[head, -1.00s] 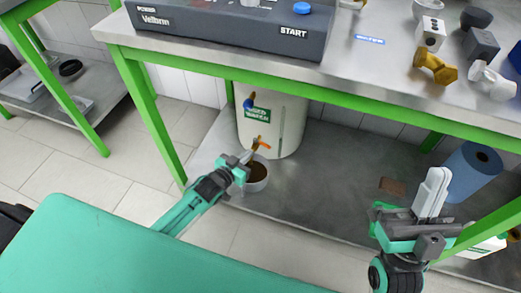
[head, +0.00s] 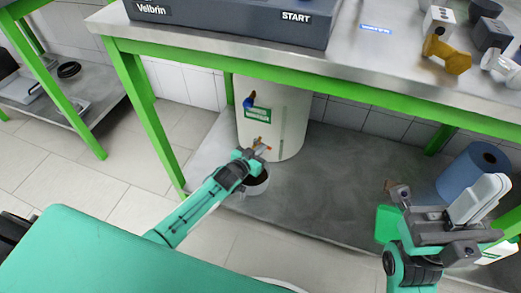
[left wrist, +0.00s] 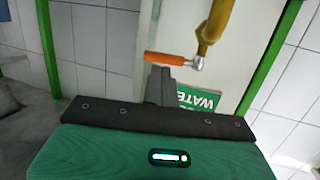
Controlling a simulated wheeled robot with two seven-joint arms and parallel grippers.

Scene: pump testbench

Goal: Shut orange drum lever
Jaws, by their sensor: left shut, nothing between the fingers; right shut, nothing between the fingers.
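The white drum (head: 285,125) stands on the lower shelf with a green label (head: 257,113). A brass tap with an orange lever (head: 268,149) sits low on its front. In the left wrist view, the orange lever (left wrist: 170,59) lies roughly level, left of its metal pivot and the brass tap (left wrist: 215,25). My left gripper (head: 258,151) is shut and empty at the lever. In the left wrist view, its fingers (left wrist: 158,84) end just below the lever; I cannot tell whether they touch. My right gripper (head: 482,198) is shut and empty at the right, away from the drum.
A bowl (head: 257,184) with dark contents stands under the tap, partly behind my left gripper. A blue knob (head: 249,102) is higher on the drum. The green-edged bench top (head: 300,72) overhangs the drum; the middle shelf is clear.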

